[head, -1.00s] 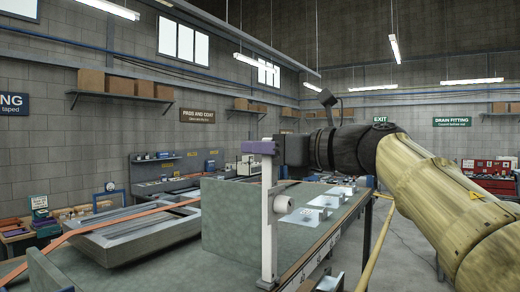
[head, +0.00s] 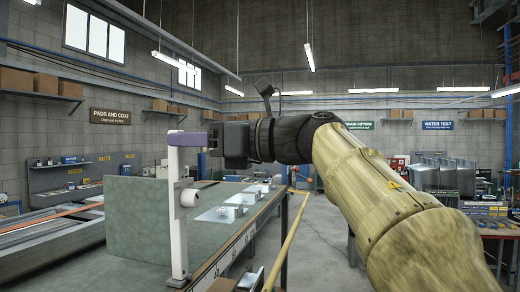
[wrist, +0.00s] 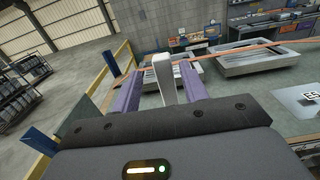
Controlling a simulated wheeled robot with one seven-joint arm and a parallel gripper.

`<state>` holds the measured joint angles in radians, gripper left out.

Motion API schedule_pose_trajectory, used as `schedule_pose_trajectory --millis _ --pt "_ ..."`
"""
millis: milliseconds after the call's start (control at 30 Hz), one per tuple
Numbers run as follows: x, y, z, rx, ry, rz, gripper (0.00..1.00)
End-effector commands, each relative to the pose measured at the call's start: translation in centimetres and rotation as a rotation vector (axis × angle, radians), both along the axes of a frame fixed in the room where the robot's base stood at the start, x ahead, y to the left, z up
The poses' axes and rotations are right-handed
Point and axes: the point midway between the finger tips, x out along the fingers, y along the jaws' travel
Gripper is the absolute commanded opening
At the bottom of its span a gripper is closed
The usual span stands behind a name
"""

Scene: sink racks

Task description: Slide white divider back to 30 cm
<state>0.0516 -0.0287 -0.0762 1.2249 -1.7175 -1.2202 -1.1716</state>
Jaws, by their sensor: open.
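The white divider (head: 178,215) shows in the head view as an upright white post with a round white knob on its side. It stands at the bench's front edge, by a white strip with dark marks (head: 232,252); the marks are too small to read. My gripper (head: 188,139) is level with the post's top, its purple fingers across it. In the wrist view the post (wrist: 163,80) shows between the two open fingers of my gripper (wrist: 158,68), with a gap on both sides. I cannot tell whether either finger touches it.
A grey-green panel (head: 135,218) stands upright beside the post. White plates with small blocks (head: 222,213) lie on the bench behind. A yellow rail (head: 286,245) runs along the bench's right side.

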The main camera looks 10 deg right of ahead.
Motion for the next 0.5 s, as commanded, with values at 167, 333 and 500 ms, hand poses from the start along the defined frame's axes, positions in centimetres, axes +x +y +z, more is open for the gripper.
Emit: schedule_pose_trajectory --millis 167,333,500 --pt "-1.8 -3.3 -0.3 -0.001 -0.002 -0.005 0.44" --pt "-3.4 -6.3 -0.3 0.000 -0.001 -0.004 0.44" --pt "-4.9 -9.0 -0.2 0.000 0.001 -0.004 0.44"
